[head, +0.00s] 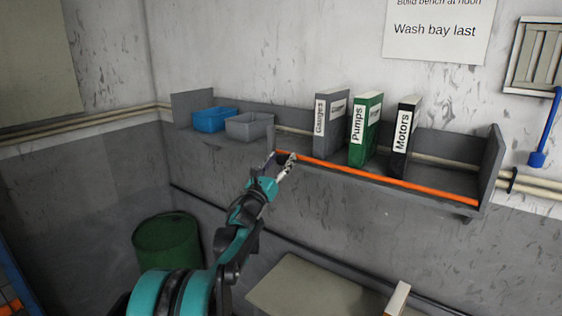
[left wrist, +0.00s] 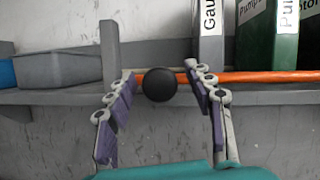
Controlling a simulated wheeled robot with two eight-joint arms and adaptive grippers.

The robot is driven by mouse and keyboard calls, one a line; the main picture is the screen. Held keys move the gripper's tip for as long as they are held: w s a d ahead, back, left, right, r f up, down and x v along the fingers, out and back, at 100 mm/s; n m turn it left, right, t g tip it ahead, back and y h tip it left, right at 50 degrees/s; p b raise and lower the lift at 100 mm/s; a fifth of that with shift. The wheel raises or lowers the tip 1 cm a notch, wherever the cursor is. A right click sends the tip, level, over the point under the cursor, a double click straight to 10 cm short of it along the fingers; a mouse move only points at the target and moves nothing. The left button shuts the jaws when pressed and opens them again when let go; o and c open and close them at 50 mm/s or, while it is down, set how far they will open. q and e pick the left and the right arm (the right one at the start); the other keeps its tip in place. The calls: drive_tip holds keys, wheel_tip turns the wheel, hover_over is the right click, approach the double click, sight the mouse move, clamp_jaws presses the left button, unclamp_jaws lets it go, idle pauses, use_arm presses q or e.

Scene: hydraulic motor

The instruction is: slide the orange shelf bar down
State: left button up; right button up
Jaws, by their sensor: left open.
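The orange shelf bar (head: 395,181) runs along the front edge of the grey shelf's right section, in front of three binders. It also shows in the left wrist view (left wrist: 265,77), to the right of a round black knob (left wrist: 160,84). My left gripper (head: 287,160) is at the bar's left end. In the left wrist view its two fingers are open, one on each side of the knob; I cannot tell if either touches it. The knob is hard to make out behind the gripper in the head view. My right gripper is not in view.
The Gauges (head: 327,125), Pumps (head: 365,130) and Motors (head: 404,138) binders stand on the shelf (head: 489,170). A blue bin (head: 212,121) and a grey bin (head: 248,127) sit to the left. A green barrel (head: 167,243) and a bench (head: 310,290) are below. Pipes run along the wall.

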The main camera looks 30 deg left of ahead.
use_arm(q)
drive_tip(key=v, duration=1.2)
drive_tip(key=s+d+f+n+g+y+b, duration=0.1)
drive_tip(key=s+d+f+n+g+b, duration=0.4)
drive_tip(key=f+n+b, duration=0.6)
drive_tip(key=s+d+f+n+g+y+b, duration=0.15)
drive_tip(key=s+d+f+n+b, duration=0.5)
drive_tip(key=f, duration=0.85)
drive_tip(key=s+d+f+n+g+b, duration=0.35)
drive_tip(key=d+f+n+b, duration=0.3)
drive_tip(key=f+n, duration=0.55)
drive_tip(key=s+d+f+n+g+h+b, duration=0.1)
drive_tip(key=s+d+f+n+g+b, duration=0.1)
drive_tip(key=s+f, duration=0.4)
drive_tip(key=s+d+f+n+g+h+b, duration=0.2)
drive_tip(key=s+d+f, duration=0.4)
drive_tip(key=f, duration=0.4)
drive_tip(key=d+g+b, duration=0.1)
drive_tip(key=b, duration=0.1)
drive_tip(key=shift+d+f+b, duration=0.15)
drive_tip(key=shift+f+b, duration=0.2)
drive_tip(key=shift+f, duration=0.05)
